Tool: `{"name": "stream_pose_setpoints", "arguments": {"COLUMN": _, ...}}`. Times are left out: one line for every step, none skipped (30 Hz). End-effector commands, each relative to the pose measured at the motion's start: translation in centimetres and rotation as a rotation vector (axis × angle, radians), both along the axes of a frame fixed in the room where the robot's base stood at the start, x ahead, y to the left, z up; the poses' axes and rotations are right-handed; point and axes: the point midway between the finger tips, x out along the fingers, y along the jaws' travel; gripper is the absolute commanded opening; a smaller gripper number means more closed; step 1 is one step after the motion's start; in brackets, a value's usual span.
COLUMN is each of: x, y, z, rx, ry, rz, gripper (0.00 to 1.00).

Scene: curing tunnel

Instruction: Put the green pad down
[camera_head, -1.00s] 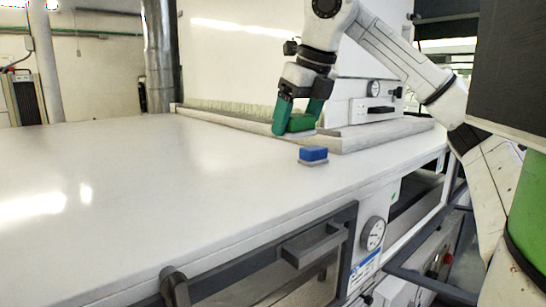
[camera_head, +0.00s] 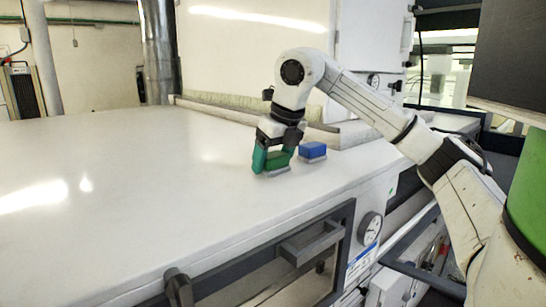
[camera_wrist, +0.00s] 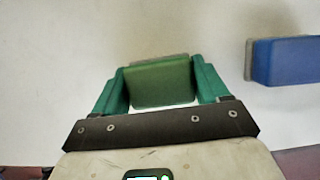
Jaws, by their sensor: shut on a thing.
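The green pad (camera_head: 277,160) is a small block with a grey underside, held between the teal fingers of my gripper (camera_head: 271,164). In the wrist view the green pad (camera_wrist: 160,82) sits squarely between both fingers of my gripper (camera_wrist: 162,90). It is at or very close to the white top surface (camera_head: 130,190); I cannot tell whether it touches. A blue pad (camera_head: 312,150) with a grey underside lies on the surface just to the right, apart from the green one. It also shows at the right edge of the wrist view (camera_wrist: 285,61).
A raised grey ledge (camera_head: 350,134) runs along the back of the surface. The surface to the left is clear. The front edge, with a dark handle (camera_head: 312,243) and a round gauge (camera_head: 369,228) below it, lies nearer me.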

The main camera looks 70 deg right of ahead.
Motion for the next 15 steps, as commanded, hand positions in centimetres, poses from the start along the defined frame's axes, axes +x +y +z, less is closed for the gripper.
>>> {"name": "stream_pose_setpoints", "arguments": {"x": 0.0, "y": 0.0, "z": 0.0, "rx": 0.0, "ry": 0.0, "rz": 0.0, "gripper": 0.46}}
{"name": "stream_pose_setpoints", "arguments": {"x": 0.0, "y": 0.0, "z": 0.0, "rx": 0.0, "ry": 0.0, "rz": 0.0, "gripper": 0.46}}
{"name": "stream_pose_setpoints", "arguments": {"x": 0.0, "y": 0.0, "z": 0.0, "rx": 0.0, "ry": 0.0, "rz": 0.0, "gripper": 0.46}}
{"name": "stream_pose_setpoints", "arguments": {"x": 0.0, "y": 0.0, "z": -0.1, "rx": 0.0, "ry": 0.0, "rz": 0.0, "gripper": 0.46}}
{"name": "stream_pose_setpoints", "arguments": {"x": 0.0, "y": 0.0, "z": -0.2, "rx": 0.0, "ry": 0.0, "rz": 0.0, "gripper": 0.46}}
{"name": "stream_pose_setpoints", "arguments": {"x": 0.0, "y": 0.0, "z": -0.3, "rx": 0.0, "ry": 0.0, "rz": 0.0, "gripper": 0.46}}
{"name": "stream_pose_setpoints", "arguments": {"x": 0.0, "y": 0.0, "z": -0.4, "rx": 0.0, "ry": 0.0, "rz": 0.0, "gripper": 0.46}}
{"name": "stream_pose_setpoints", "arguments": {"x": 0.0, "y": 0.0, "z": -0.5, "rx": 0.0, "ry": 0.0, "rz": 0.0, "gripper": 0.46}}
{"name": "stream_pose_setpoints", "arguments": {"x": 0.0, "y": 0.0, "z": -0.6, "rx": 0.0, "ry": 0.0, "rz": 0.0, "gripper": 0.46}}
{"name": "stream_pose_setpoints", "arguments": {"x": 0.0, "y": 0.0, "z": -0.6, "rx": 0.001, "ry": 0.001, "rz": 0.0, "gripper": 0.46}}
{"name": "stream_pose_setpoints", "arguments": {"x": 0.0, "y": 0.0, "z": -0.7, "rx": 0.001, "ry": 0.001, "rz": 0.0, "gripper": 0.46}}
{"name": "stream_pose_setpoints", "arguments": {"x": 0.0, "y": 0.0, "z": -0.9, "rx": 0.001, "ry": 0.002, "rz": 0.0, "gripper": 0.46}}
{"name": "stream_pose_setpoints", "arguments": {"x": 0.0, "y": 0.0, "z": -1.0, "rx": 0.002, "ry": 0.003, "rz": 0.0, "gripper": 0.46}}
{"name": "stream_pose_setpoints", "arguments": {"x": -0.1, "y": 0.0, "z": -1.1, "rx": 0.002, "ry": 0.003, "rz": 0.0, "gripper": 0.46}}
{"name": "stream_pose_setpoints", "arguments": {"x": -0.1, "y": 0.0, "z": -1.2, "rx": 0.003, "ry": 0.004, "rz": 0.0, "gripper": 0.46}}
